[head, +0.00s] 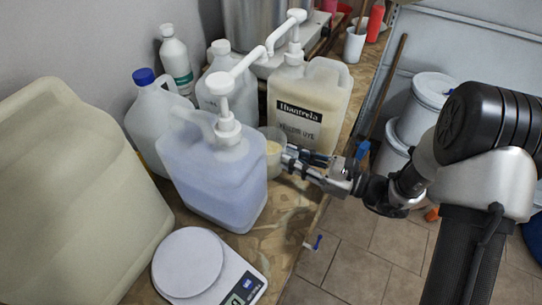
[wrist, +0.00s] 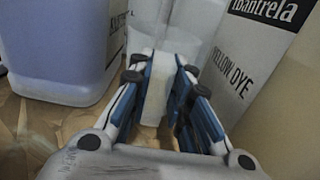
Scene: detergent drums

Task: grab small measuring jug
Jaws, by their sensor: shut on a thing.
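The small measuring jug (head: 274,152) is translucent with a pale yellowish patch. It stands between the blue-filled container (head: 215,172) and the yellow dye container (head: 308,105), partly hidden by the blue-filled one. My gripper (head: 288,158) reaches in from the right at the jug's near side. In the wrist view the jug (wrist: 178,30) is straight ahead, and my gripper (wrist: 160,75) is shut on its pale upright handle, with a blue-padded finger on each side. The jug's base is hard to make out.
The yellow dye container stands close on the right in the wrist view (wrist: 250,60), the blue-filled container on the left (wrist: 62,45). White pump heads (head: 228,125) rise above. A scale (head: 200,270) lies in front. The table's right edge is near my arm.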

